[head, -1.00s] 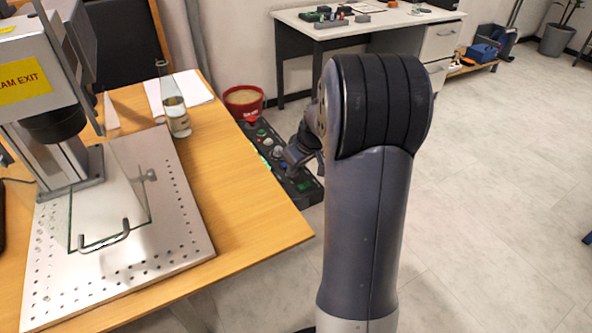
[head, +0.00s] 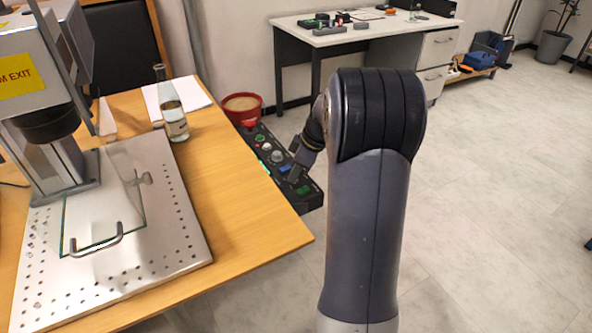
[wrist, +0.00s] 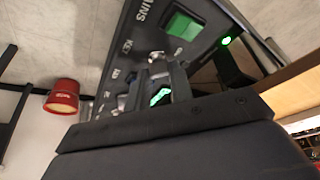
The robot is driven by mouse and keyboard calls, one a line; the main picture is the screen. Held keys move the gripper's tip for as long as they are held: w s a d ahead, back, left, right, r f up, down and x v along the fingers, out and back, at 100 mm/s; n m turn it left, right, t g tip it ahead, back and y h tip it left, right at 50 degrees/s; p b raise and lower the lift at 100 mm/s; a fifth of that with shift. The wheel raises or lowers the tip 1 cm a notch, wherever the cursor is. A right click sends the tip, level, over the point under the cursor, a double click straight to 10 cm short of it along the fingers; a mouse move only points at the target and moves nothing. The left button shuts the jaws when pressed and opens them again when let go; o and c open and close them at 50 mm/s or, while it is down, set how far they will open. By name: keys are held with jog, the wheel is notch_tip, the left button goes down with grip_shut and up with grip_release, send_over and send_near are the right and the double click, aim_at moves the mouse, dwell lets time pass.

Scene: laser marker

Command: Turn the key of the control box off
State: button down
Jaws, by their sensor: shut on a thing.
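The dark control box (head: 310,198) hangs past the right edge of the wooden table in the head view, with several coloured buttons on its face. In the wrist view its panel (wrist: 144,27) fills the upper middle, with a green rectangular button and a lit green lamp (wrist: 226,40). A small silver key switch (wrist: 156,56) shows beside the "KEY" lettering, at my fingertips. My gripper (wrist: 160,68) is shut on the key there; its fingers hide most of the key, so its angle cannot be told. In the head view my gripper (head: 293,172) is at the box's face.
The wooden table (head: 235,190) carries the laser marker (head: 55,130), a perforated plate with a handle (head: 98,242) and a glass bottle (head: 172,112). A red bucket (head: 243,106) stands behind the box.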

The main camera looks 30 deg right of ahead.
dwell(0.3)
jog(key=c, duration=1.2)
grip_release()
jog(key=shift+c, duration=0.2)
jog(key=shift+r, duration=0.1)
jog(key=p+v, duration=0.2)
jog(key=v, duration=0.8)
jog(key=shift+r+p, duration=0.3)
jog(key=shift+p, duration=0.05)
jog(key=shift+d, duration=0.1)
jog(key=b+x, duration=0.2)
jog(key=x, duration=0.9)
jog(key=shift+s+b, duration=0.15)
jog(key=shift+b, duration=0.25)
